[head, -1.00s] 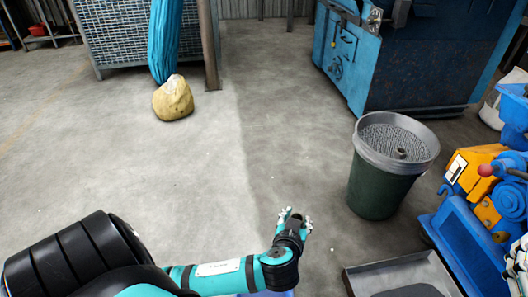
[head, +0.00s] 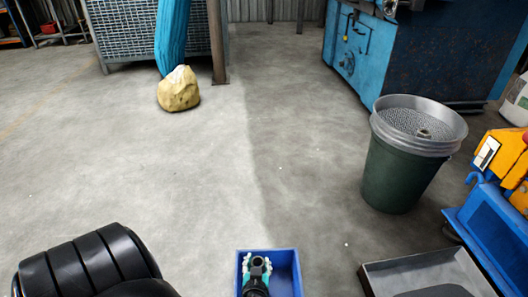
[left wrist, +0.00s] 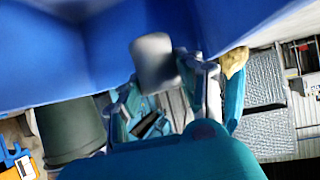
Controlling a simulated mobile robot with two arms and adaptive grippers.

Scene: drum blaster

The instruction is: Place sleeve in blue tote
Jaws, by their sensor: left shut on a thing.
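The blue tote (head: 288,262) is at the bottom middle of the head view, its lower part cut off by the frame. My left gripper (head: 257,264) is over the tote's left part in the head view. It is shut on a small grey sleeve, whose round end (head: 258,260) shows between the fingers. In the left wrist view the sleeve (left wrist: 154,62) is a blurred grey cylinder between the fingertips, with the tote's blue walls (left wrist: 60,55) close around it. I cannot tell whether the sleeve touches the tote's floor. My right gripper is out of view.
A green bucket (head: 393,178) with a grey pan of granules stands right of the tote; a small ring-shaped part (head: 424,134) sits in the pan. A metal tray (head: 430,272) and blue-and-orange machine (head: 490,215) are at lower right.

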